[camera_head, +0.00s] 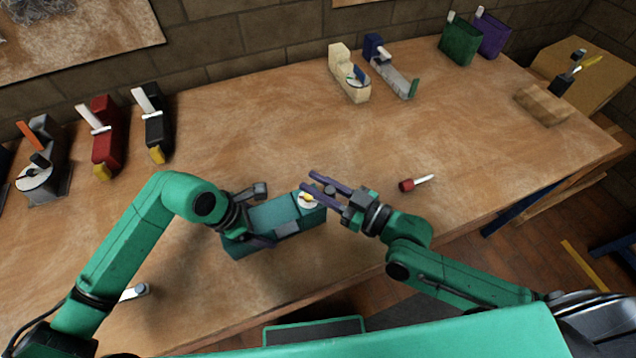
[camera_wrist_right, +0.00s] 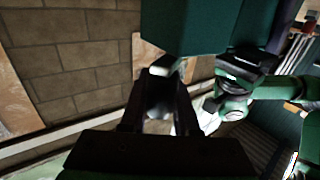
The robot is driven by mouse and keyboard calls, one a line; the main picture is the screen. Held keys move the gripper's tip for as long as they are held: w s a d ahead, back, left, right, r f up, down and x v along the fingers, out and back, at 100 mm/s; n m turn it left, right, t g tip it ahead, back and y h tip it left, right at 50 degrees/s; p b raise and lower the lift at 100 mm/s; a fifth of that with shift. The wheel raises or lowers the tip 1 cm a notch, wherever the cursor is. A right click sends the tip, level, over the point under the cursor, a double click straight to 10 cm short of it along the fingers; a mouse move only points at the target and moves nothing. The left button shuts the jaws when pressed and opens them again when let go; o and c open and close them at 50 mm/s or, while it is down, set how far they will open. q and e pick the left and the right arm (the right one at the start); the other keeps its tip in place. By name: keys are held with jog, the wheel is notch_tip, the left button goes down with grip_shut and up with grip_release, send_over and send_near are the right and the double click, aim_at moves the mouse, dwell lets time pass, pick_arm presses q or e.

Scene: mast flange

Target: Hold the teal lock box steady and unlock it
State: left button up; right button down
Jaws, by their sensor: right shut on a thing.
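The teal lock box (camera_head: 275,216) lies on the workbench in the middle front of the head view. A white round dial with a yellow key (camera_head: 309,199) sits at its right end. My right gripper (camera_head: 310,183) is at that end, its purple fingers shut on the key; the exact contact is hard to see. In the right wrist view the fingers (camera_wrist_right: 160,85) close around a pale, blurred piece below the teal box (camera_wrist_right: 190,28). My left gripper (camera_head: 262,214) has its fingers spread, one near the box's far side and one over its near side.
A red-handled tool (camera_head: 407,185) lies right of my right gripper. Red (camera_head: 104,138) and black (camera_head: 155,125) boxes stand at the back left. A cream box (camera_head: 348,75) and a green box (camera_head: 460,43) stand at the back. The bench middle is clear.

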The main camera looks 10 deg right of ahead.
pick_arm(q)
jog(key=shift+s+d, duration=0.1)
jog(key=shift+d, duration=0.1)
pick_arm(e)
jog(key=shift+a+r+n+g+y, duration=0.1)
jog(key=shift+a+n+g+y, duration=0.15)
jog(key=shift+n+g+y, duration=0.2)
